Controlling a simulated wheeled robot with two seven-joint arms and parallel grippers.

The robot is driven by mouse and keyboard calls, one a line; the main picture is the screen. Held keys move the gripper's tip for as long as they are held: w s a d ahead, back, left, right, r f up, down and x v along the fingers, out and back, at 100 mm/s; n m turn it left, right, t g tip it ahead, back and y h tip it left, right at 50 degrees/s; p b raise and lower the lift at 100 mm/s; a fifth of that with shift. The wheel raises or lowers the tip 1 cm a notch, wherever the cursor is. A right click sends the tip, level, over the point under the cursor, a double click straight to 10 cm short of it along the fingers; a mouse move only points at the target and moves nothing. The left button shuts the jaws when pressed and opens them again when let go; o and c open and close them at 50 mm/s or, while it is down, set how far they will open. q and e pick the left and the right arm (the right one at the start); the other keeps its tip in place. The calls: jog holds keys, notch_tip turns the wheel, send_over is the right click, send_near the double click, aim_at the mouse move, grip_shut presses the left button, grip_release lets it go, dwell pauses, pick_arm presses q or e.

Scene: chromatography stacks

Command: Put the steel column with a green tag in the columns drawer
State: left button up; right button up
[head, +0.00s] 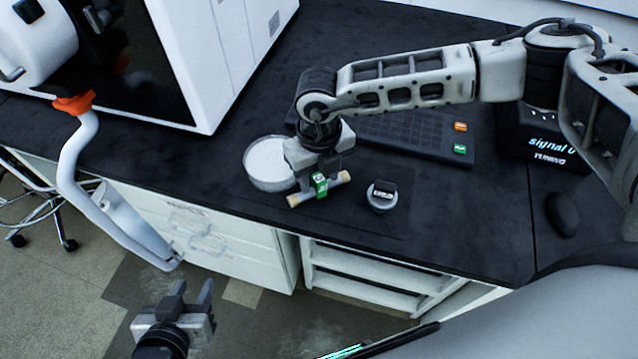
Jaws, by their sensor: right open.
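The steel column (300,198) with a green tag (320,184) lies on the dark counter near its front edge, with a tan end showing. My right gripper (318,175) points down right over the middle of the column. It is open, and the fingers partly hide the column; I cannot tell whether they touch it. My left gripper (194,296) is open and empty, low in front of the counter, over the floor. White drawer fronts (230,240) are under the counter; I cannot read which is the columns drawer.
A round white dish (268,164) stands left of the column, and a small round weighing item with a dark label (382,196) stands right. A white instrument (215,60) stands at back left. Open white shelving (370,285) is under the counter.

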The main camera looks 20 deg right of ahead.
grip_shut()
jog(key=shift+r, duration=0.15)
